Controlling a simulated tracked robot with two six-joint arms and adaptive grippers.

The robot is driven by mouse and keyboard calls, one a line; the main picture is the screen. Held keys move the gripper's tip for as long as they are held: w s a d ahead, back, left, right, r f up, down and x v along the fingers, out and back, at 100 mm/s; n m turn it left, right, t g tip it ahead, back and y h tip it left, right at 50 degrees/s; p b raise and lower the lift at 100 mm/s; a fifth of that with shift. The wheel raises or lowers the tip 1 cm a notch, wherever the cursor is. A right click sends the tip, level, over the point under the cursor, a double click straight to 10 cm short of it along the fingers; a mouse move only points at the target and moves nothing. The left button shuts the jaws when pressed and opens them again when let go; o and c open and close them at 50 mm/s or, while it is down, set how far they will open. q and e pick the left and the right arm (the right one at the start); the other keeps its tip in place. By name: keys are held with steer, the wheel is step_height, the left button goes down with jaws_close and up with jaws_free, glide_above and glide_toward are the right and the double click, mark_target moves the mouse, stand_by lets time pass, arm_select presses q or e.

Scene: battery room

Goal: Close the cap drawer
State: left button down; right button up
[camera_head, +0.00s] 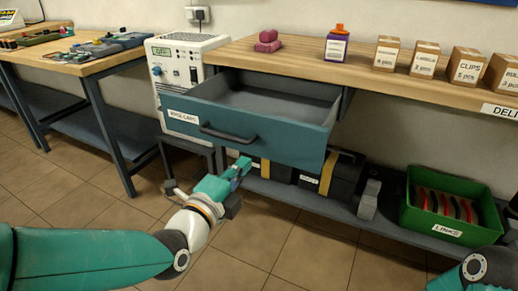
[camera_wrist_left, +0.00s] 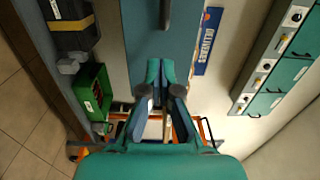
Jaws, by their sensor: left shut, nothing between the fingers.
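The cap drawer (camera_head: 263,133) stands pulled out from under the wooden bench, and its grey inside looks empty. Its teal front has a black bar handle (camera_head: 228,134) and a white label at the left. In the left wrist view the closed fingers (camera_wrist_left: 166,68) point toward the teal front (camera_wrist_left: 141,30), and the handle (camera_wrist_left: 165,12) is beyond the tips. I cannot tell if they touch. My right gripper is out of view.
The bench top (camera_head: 300,66) holds cardboard boxes, a purple bottle (camera_head: 336,47) and pink blocks. Black cases and a green crate (camera_head: 452,235) sit on the lower shelf. A white power unit (camera_head: 184,75) stands left of the drawer. The floor in front is clear.

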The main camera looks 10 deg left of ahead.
mark_target(265, 140)
arm_select(q)
steer(key=b+x, duration=0.1)
steer(key=x, duration=0.7)
steer(key=shift+w+d+f, duration=0.1)
steer(key=shift+w, duration=0.25)
